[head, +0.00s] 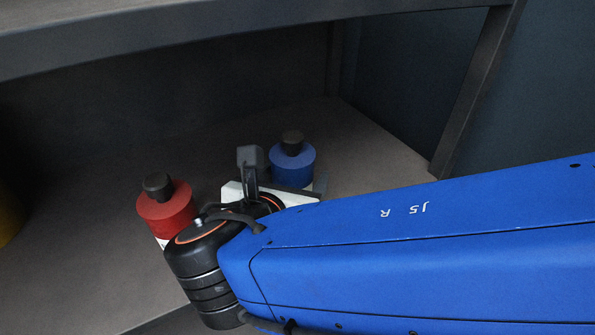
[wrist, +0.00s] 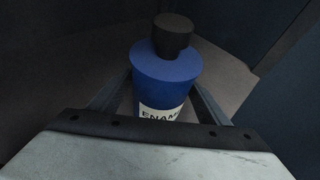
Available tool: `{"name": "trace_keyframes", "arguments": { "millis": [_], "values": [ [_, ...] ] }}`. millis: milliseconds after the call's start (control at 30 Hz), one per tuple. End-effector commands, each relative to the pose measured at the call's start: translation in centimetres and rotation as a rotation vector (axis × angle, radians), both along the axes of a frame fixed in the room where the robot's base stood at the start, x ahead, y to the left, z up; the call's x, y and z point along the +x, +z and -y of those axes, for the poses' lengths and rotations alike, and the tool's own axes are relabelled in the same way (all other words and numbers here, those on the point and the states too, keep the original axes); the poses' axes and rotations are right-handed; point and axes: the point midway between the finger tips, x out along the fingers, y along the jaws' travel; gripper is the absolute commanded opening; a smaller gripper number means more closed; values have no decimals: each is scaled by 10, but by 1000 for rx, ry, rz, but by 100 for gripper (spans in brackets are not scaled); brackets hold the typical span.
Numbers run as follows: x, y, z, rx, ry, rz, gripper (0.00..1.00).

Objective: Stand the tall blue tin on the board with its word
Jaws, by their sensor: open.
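The blue tin (head: 292,165) with a black cap stands upright on the shelf in the head view, just beyond my gripper. In the wrist view the blue tin (wrist: 165,78) is close and centred, with a white label whose visible letters begin "ENAM". My gripper (wrist: 158,105) is open, with one finger on each side of the tin's lower part. I cannot tell whether the fingers touch it. In the head view my gripper (head: 278,172) is partly hidden by my own arm. No board with a word can be made out.
A red tin (head: 166,208) with a black cap stands to the left of my gripper. A yellow thing (head: 8,215) is cut off at the left edge. A shelf edge (head: 200,35) runs overhead and a post (head: 470,90) stands at the right. The shelf behind the tins is clear.

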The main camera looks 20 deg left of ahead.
Motion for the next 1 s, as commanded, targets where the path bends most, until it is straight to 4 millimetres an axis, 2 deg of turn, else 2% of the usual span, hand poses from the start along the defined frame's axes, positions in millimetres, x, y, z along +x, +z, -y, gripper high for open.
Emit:
{"name": "trace_keyframes", "arguments": {
  "millis": [100, 500, 700, 1000],
  "values": [
    [-18, 7, 1, 2, 5, 0, 71],
    [-70, 29, 7, 0, 3, 0, 71],
    [-83, 34, 9, -1, 1, 0, 71],
    [-86, 36, 10, -1, 0, 0, 71]
  ]
}}
